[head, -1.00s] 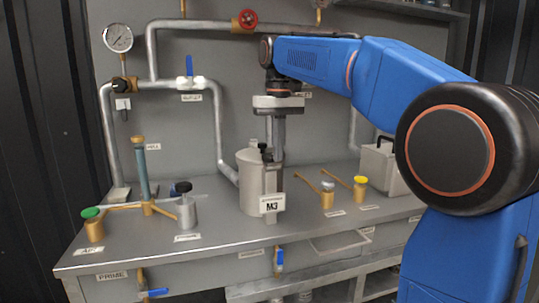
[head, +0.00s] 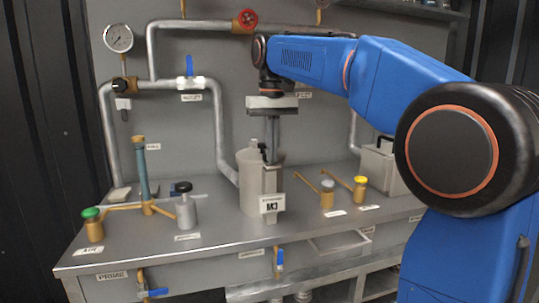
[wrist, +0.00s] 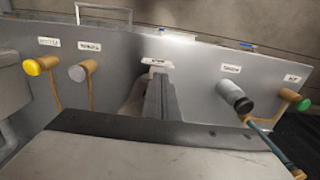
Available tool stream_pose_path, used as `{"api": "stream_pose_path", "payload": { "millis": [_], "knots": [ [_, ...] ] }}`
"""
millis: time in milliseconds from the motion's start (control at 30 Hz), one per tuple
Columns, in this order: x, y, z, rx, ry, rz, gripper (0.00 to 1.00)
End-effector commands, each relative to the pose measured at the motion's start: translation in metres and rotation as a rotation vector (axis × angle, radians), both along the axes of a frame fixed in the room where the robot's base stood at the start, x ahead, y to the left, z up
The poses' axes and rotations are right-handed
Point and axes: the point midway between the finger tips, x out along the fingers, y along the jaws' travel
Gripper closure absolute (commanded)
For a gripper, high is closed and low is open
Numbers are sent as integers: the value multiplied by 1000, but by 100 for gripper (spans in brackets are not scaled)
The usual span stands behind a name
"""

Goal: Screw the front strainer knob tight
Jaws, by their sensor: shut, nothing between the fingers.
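The pale grey strainer pot (head: 247,180) stands upright at the middle of the bench in the head view. A grey bracket with a white label (head: 272,204) reading M3 is on its front. A small dark part shows at the pot's top beside my fingers; I cannot tell clearly whether it is the front knob. My gripper (head: 271,160) points down at the front right of the pot's top, shut and empty. Its fingers hide part of the top, and contact cannot be judged. In the wrist view the fingers (wrist: 155,95) cover most of the pot.
A black-capped canister (head: 185,207) and a green-capped fitting (head: 93,225) stand to the left. A grey-capped fitting (head: 327,195) and a yellow-capped one (head: 360,189) stand to the right. Pipes (head: 217,130) run behind. The front bench strip is clear.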

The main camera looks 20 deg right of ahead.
Motion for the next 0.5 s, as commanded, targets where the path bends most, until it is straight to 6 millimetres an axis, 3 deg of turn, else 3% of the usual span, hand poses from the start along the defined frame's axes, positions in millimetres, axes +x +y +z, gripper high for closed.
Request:
{"api": "stream_pose_path", "payload": {
  "millis": [500],
  "knots": [
    [3,10,0,0,0,-1,100]
  ]
}}
